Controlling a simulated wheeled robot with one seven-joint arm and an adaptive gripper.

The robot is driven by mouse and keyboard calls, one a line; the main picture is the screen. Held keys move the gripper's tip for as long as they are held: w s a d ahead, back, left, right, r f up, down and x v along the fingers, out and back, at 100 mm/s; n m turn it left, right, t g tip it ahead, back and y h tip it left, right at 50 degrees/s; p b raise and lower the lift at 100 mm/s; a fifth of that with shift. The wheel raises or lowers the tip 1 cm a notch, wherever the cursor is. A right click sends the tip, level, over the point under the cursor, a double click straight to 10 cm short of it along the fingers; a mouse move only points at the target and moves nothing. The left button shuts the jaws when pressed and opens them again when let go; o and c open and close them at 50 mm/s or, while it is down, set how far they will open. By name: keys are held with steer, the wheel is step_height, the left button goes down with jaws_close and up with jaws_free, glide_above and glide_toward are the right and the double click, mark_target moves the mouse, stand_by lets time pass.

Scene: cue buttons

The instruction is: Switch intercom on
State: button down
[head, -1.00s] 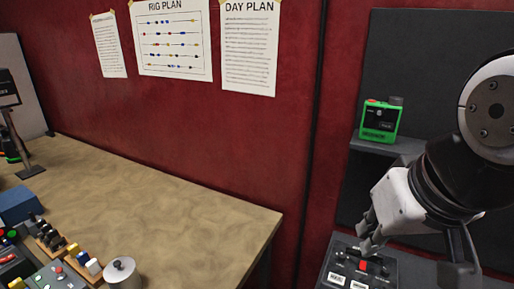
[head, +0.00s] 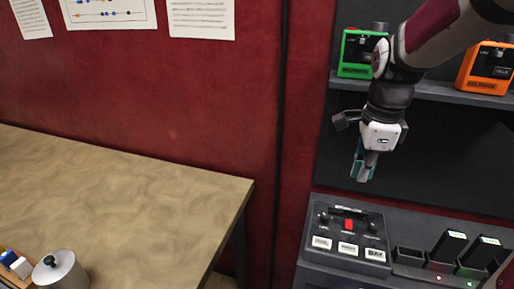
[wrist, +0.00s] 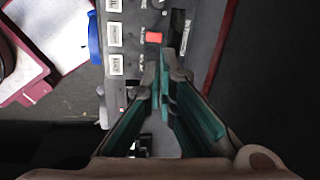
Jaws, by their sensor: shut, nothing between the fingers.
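A dark control box (head: 376,243) with a red rocker or button (head: 348,224), small dark knobs and a row of white labels lies on the grey console at the lower right. One label seems to read BAY; no label reading intercom is legible. The box also shows in the wrist view (wrist: 138,14), with its red button (wrist: 154,38) just beyond my fingertips. My gripper (head: 363,174) is shut and empty, pointing down, above and behind the box and apart from it. Its teal-sided fingers show in the wrist view (wrist: 172,75).
A green device (head: 356,54) and an orange device (head: 485,68) stand on the shelf behind my arm. Dark slotted holders (head: 447,247) sit right of the box.

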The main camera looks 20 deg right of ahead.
mark_target(348, 221)
steer(key=shift+w+d+f+m, duration=0.25)
steer(key=shift+d+f+m, duration=0.3)
steer(key=shift+m, duration=0.05)
steer(key=f, duration=0.4)
steer(key=w+f+b, duration=0.1)
steer(key=f, duration=0.4)
steer(key=d+f, duration=0.1)
steer(key=f, duration=0.4)
steer(key=shift+w+b, duration=0.2)
steer(key=shift+b, duration=0.2)
steer(key=shift+f, duration=0.3)
steer(key=shift+w, duration=0.1)
